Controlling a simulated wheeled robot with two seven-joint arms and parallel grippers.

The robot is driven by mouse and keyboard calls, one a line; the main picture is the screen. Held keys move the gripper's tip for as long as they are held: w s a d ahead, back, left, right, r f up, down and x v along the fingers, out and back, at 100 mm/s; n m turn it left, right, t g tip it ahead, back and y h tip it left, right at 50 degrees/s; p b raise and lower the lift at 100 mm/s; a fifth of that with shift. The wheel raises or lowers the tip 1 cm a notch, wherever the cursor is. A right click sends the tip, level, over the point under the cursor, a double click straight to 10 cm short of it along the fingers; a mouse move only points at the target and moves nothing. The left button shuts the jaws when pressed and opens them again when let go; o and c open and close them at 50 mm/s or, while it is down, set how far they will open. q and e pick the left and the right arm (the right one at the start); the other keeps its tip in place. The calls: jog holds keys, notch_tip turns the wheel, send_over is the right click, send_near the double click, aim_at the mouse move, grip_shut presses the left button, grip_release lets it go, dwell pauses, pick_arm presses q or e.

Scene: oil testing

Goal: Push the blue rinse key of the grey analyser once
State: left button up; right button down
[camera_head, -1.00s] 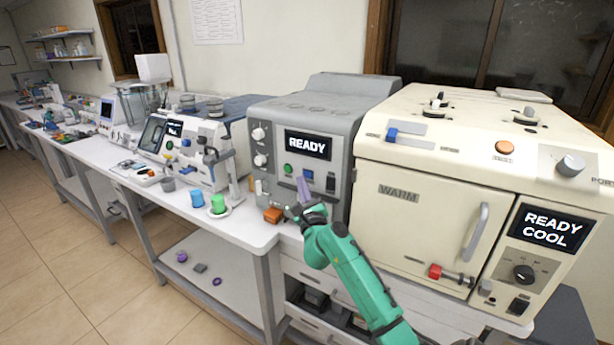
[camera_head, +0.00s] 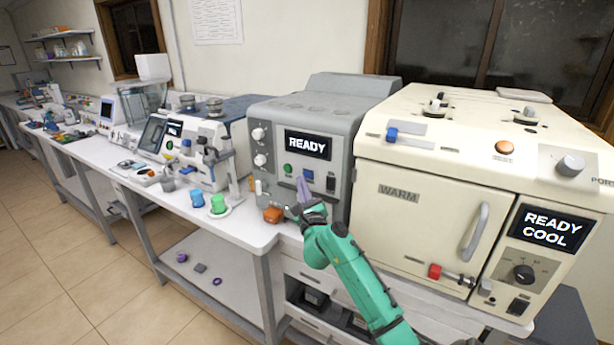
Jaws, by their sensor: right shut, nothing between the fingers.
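The grey analyser (camera_head: 285,110) stands on the bench at the middle of the head view, its screen (camera_head: 307,145) reading READY. The blue rinse key (camera_head: 309,174) is on its front panel below the screen, right of a green key (camera_head: 288,169). My right gripper (camera_head: 303,185) is shut and empty, its pale purple fingers pointing up at the panel just left of and below the blue key. The fingertips overlap the panel in the picture, and I cannot tell whether they touch it. My left gripper is not in view.
The cream oven (camera_head: 430,230) stands close on the right of my arm.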

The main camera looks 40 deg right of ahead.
jog(key=shift+d, duration=0.1)
dwell(0.5)
jog(key=shift+w+d, duration=0.15)
jog(key=shift+d, duration=0.2)
jog(key=shift+w+d, duration=0.1)
jog(key=shift+d, duration=0.25)
dwell(0.5)
jog(key=shift+a+p, duration=0.1)
jog(key=shift+p, duration=0.25)
jog(key=shift+s+a, duration=0.25)
jog(key=shift+a, duration=0.45)
jog(key=shift+a+p, duration=0.1)
jog(key=shift+p, duration=0.2)
